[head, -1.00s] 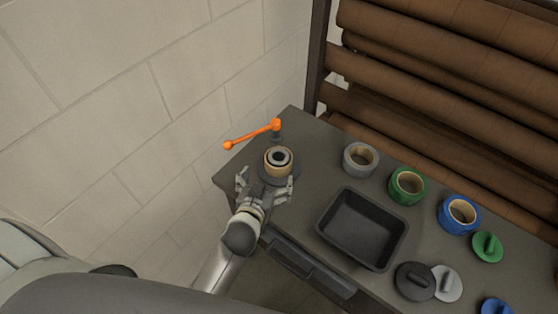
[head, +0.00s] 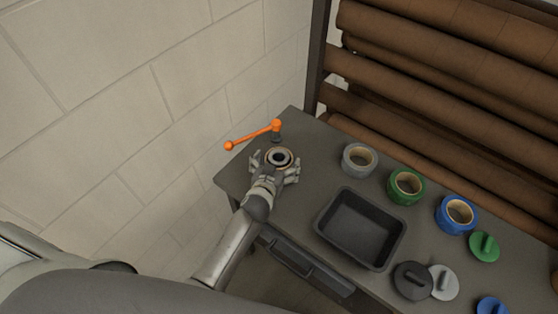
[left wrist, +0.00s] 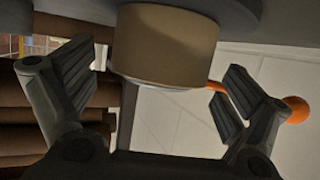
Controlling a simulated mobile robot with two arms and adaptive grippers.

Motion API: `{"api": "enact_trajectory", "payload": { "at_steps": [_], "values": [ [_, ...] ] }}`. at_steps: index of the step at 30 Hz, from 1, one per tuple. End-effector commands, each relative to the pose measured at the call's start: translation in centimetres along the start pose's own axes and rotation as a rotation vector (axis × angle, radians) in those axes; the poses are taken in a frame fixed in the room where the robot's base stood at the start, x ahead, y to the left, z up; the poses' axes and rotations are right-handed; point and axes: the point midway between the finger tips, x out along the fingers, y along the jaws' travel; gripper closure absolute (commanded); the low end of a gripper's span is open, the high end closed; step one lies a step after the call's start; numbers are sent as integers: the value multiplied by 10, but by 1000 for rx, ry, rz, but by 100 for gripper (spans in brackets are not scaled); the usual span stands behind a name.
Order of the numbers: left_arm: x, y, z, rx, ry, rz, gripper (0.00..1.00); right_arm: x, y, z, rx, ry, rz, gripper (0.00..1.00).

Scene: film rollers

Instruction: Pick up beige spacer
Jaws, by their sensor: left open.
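The beige spacer (head: 279,149) is a short ring around a dark and light core near the table's far left corner, beside an orange-handled lever (head: 252,136). In the left wrist view the beige spacer (left wrist: 164,45) hangs large at the top centre, between and a little beyond the finger pads. My left gripper (head: 274,162) is open, with one finger on each side of the spacer; the wrist view shows a gap on both sides of it. My left gripper (left wrist: 160,90) also shows in that view. My right gripper is not in view.
A black tray (head: 319,232) sits on the grey table. Grey tape (head: 346,166), green tape (head: 393,192) and blue tape (head: 441,220) stand in a row behind it. Several handled discs lie at the right. A wall is close on the left; brown rolls are stacked behind.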

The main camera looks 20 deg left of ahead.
Motion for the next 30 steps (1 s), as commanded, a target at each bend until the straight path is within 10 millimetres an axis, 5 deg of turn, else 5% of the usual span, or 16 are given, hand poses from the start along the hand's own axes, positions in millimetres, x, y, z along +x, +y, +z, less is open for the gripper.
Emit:
{"api": "enact_trajectory", "payload": {
  "at_steps": [12,23,30],
  "values": [
    [9,1,0,0,0,2,4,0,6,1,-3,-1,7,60],
    [9,1,0,0,0,1,50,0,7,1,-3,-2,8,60],
    [9,1,0,0,0,2,53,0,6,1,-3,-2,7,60]
  ]
}}
